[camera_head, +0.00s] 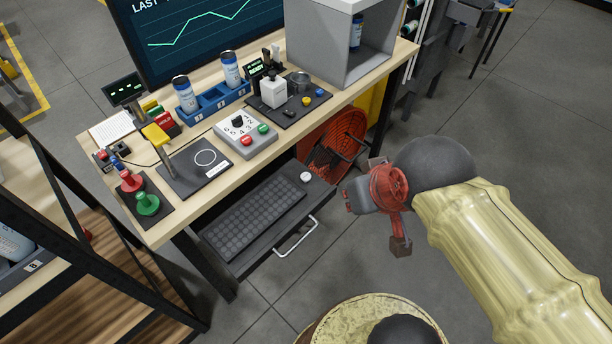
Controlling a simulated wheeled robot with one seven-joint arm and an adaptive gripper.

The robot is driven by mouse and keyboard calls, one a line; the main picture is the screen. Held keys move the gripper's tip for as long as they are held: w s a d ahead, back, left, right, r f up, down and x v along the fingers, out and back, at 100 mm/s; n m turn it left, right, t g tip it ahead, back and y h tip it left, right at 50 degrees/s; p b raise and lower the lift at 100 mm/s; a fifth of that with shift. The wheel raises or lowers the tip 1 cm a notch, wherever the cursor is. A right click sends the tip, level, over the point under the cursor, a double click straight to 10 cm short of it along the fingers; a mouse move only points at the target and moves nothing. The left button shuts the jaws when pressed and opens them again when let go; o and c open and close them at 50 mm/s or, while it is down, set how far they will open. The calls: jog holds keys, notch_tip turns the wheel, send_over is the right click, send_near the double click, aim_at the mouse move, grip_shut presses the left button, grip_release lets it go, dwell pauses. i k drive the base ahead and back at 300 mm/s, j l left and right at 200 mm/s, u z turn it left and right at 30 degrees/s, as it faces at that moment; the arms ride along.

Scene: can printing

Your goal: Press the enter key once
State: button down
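A dark keyboard (257,219) lies on a pulled-out tray (283,232) below the workbench top. Its keys are small and dark. I cannot read their labels or tell which one is the enter key. My gripper (389,204) is to the right of the tray, apart from the keyboard in the picture. Its red and grey finger parts look spread apart, with nothing seen between them. No part of my gripper covers the keyboard.
The workbench top (212,158) overhangs behind the tray and carries a button box (245,134), cans and red and green knobs. A metal handle (297,238) sticks out from the tray front. A dark shelf rack stands at left.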

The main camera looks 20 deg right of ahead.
aim_at(305, 177)
jog(key=j+z, duration=0.4)
jog(key=j, duration=0.25)
jog(key=j+z, duration=0.4)
jog(key=j, duration=0.25)
